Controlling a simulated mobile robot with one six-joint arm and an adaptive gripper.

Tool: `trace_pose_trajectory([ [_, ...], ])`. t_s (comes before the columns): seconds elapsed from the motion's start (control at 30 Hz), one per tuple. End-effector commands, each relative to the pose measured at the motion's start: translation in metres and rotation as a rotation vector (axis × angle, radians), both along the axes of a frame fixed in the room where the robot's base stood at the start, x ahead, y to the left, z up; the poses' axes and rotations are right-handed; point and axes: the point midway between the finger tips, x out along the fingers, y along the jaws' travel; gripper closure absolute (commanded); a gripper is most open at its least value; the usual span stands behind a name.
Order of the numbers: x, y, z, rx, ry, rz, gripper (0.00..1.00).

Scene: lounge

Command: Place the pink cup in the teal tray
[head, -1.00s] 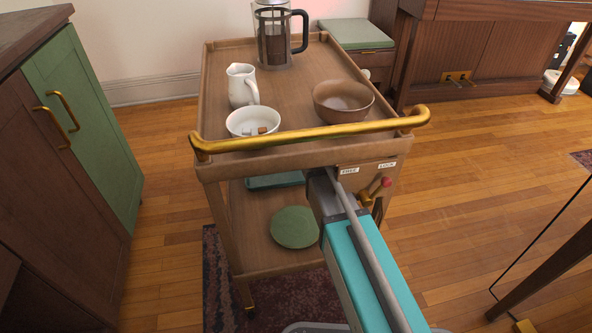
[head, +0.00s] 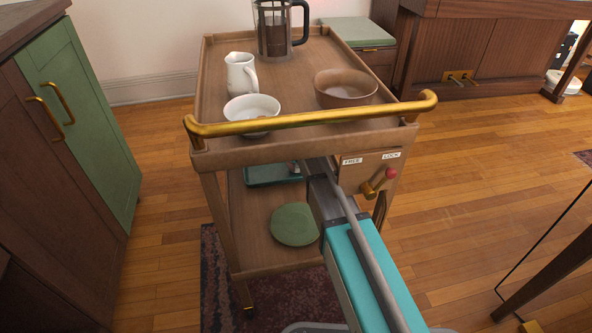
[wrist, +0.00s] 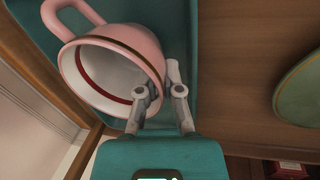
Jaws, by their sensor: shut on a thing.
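The pink cup (wrist: 118,55) lies tilted in the wrist view, its white inside with a dark red band facing the camera and its handle at the upper left. My gripper (wrist: 158,88) is shut on the cup's rim at its right side. The teal tray (wrist: 179,28) is behind and around the cup in that view; I cannot tell whether the cup touches it. In the head view the teal tray (head: 268,174) sits on the cart's lower shelf, partly hidden by the upper shelf and my arm. The cup is hidden there.
The wooden cart (head: 262,244) has a brass rail (head: 310,118) above my arm. A green plate (head: 294,225) lies on the lower shelf in front of the tray. A white bowl (head: 252,107), a pitcher (head: 240,73), a brown bowl (head: 345,88) and a French press (head: 274,30) stand on top.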

Motion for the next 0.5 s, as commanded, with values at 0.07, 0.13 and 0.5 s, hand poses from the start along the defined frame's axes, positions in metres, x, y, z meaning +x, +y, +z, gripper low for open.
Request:
trace_pose_trajectory([
  [0.07,0.0001,-0.0002,-0.0015,0.0,0.0,0.0,1.0],
  [0.13,0.0002,-0.0003,-0.001,0.0,0.0,0.0,1.0],
  [0.5,0.0003,-0.0007,-0.0051,0.0,0.0,-0.001,1.0],
])
